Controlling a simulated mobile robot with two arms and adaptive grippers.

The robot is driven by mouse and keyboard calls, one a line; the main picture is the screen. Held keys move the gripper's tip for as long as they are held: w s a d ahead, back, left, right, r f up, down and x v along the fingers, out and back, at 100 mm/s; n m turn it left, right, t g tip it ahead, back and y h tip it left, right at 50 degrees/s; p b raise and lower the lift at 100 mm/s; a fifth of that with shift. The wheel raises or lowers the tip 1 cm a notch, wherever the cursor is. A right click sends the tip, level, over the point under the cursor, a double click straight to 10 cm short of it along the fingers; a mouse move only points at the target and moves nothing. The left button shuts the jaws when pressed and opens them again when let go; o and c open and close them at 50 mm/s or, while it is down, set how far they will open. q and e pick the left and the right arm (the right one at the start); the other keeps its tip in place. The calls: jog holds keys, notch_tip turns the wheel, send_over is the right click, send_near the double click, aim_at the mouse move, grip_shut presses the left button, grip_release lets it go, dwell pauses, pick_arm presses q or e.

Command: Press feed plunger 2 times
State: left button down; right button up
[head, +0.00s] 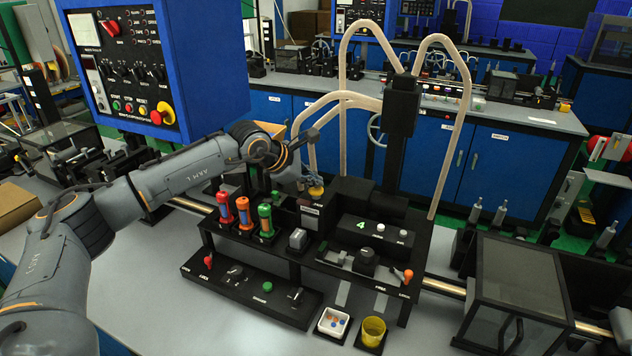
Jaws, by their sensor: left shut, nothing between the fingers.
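The black tape station marked 4 (362,224) stands on the grey bench in the middle of the head view. A small yellow knob (316,191) at its back left looks like the feed plunger; no readable label confirms this. My left arm reaches in from the left, and my left gripper (306,180) points down close above the yellow knob. Its fingers are shut and empty. They are small here, and I cannot tell whether they touch the knob. My right gripper is out of view.
Red, orange and green cylinders (245,213) stand just left of the knob. A blue control box (125,60) rises at the left. A white tray (333,323) and yellow cup (373,331) sit in front. A dark clear-sided box (520,290) stands at the right.

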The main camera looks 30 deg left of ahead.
aim_at(313, 189)
pick_arm(q)
jog(key=shift+f, duration=0.1)
jog(key=shift+r+p, duration=0.75)
jog(key=shift+r, duration=0.95)
jog(key=shift+w+r, duration=0.1)
notch_tip(313, 189, up, 5)
jog(key=p, duration=0.2)
jog(key=shift+p, duration=0.3)
